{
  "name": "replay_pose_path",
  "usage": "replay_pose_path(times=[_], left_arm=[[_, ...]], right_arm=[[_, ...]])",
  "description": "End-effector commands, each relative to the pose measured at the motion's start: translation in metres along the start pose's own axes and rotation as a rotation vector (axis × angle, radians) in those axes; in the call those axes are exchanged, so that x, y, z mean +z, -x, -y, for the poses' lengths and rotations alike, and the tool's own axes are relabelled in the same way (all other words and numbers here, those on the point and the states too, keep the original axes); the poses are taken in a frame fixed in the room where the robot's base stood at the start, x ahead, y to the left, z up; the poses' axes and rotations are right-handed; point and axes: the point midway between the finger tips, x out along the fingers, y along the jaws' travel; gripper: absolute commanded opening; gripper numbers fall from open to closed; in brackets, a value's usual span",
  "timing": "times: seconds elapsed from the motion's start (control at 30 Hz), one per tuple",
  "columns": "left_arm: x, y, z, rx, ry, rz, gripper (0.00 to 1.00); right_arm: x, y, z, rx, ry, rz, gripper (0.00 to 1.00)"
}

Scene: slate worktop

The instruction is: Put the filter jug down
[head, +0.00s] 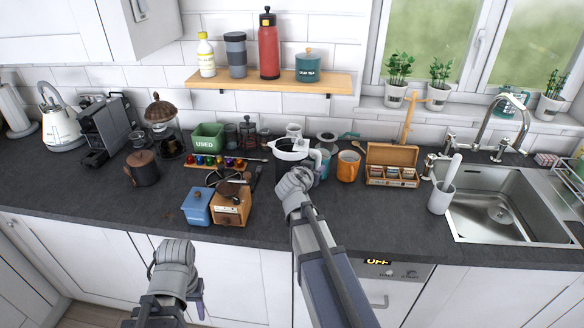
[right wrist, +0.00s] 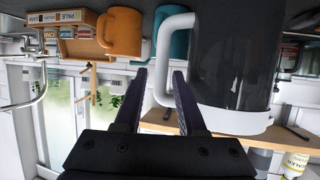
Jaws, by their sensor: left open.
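The filter jug (head: 288,150), dark and clear with a white rim and white handle, is upright over the back middle of the worktop. It shows upside down in the right wrist view (right wrist: 235,55). My right gripper (right wrist: 160,75) is at the jug's handle, its fingers close together on either side of it, shut on the handle. In the head view the wrist hides its fingertips. I cannot tell whether the jug's base touches the worktop. My left gripper (head: 172,255) is open and empty, in front of the worktop's front edge.
An orange mug (head: 348,166) and a teal mug (head: 323,163) stand close to the right of the jug. A wooden tea box (head: 391,165) is further right, then the sink (head: 500,205). A coffee grinder (head: 231,203) and blue box (head: 196,206) stand to the left. The front middle worktop is clear.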

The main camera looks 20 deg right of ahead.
Motion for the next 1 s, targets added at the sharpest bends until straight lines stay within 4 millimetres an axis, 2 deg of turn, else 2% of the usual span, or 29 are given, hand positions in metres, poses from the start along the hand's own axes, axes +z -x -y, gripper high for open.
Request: replay_pose_path(times=[0.4, 0.63, 1.0], left_arm=[[-0.001, -0.02, -0.002, 0.0, 0.0, 0.0, 0.5], [-0.001, -0.019, -0.002, 0.0, 0.0, 0.0, 0.5], [-0.001, -0.019, -0.002, 0.0, 0.0, 0.0, 0.5]], right_arm=[[0.001, -0.051, 0.004, 0.001, -0.001, 0.0, 0.4], [0.0, -0.05, 0.003, 0.0, -0.001, 0.0, 0.4], [0.0, -0.05, 0.003, 0.0, 0.0, 0.0, 0.0]])
